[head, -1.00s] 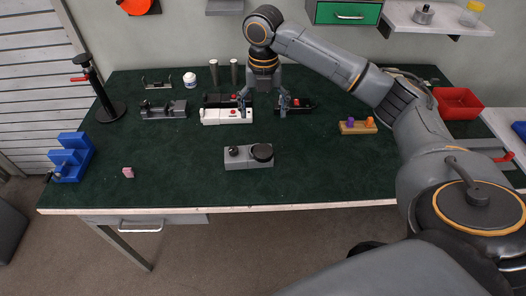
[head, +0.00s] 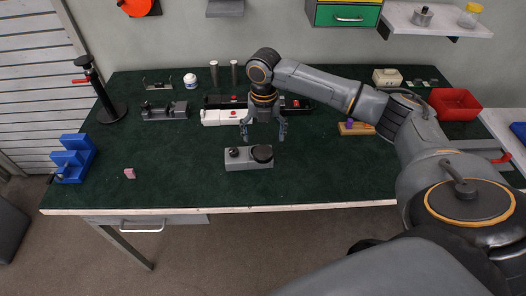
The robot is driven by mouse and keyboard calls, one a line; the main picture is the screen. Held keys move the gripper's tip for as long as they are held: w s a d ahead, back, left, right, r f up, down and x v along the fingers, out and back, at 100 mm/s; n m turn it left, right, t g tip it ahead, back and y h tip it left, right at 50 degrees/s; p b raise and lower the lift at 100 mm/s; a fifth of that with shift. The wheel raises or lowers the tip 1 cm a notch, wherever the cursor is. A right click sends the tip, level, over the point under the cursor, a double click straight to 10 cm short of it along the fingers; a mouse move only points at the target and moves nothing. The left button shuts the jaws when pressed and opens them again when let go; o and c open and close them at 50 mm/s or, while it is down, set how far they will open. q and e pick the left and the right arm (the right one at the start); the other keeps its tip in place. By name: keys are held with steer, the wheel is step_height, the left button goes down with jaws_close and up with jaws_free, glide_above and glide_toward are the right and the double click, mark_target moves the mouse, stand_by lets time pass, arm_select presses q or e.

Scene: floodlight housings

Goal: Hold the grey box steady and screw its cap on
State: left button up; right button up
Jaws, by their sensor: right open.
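The grey box (head: 248,164) lies on the green bench mat near its front middle. It has a small black knob (head: 233,152) at its left and a larger round black cap-like disc (head: 262,153) at its right; I cannot tell whether the disc is loose or threaded on. My right gripper (head: 263,138) points down with its fingers spread, just behind and above the box's right part. It is open and holds nothing. My left gripper is not in view.
A white housing (head: 223,117) and dark housings (head: 297,105) lie behind the gripper. A wooden block with pegs (head: 357,128) and a red bin (head: 456,104) are at right. Blue bins (head: 72,158) and a pink block (head: 130,173) are at left.

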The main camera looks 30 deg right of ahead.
mark_target(263, 152)
steer(key=shift+f, duration=0.1)
steer(key=shift+a+f+p, duration=0.1)
steer(key=shift+f+p, duration=0.25)
steer(key=shift+f, duration=0.05)
step_height(263, 152, down, 4)
steer(key=shift+s+a+f+p, duration=0.1)
steer(key=shift+f+p, duration=0.05)
steer(key=shift+p, duration=0.45)
steer(key=c, duration=1)
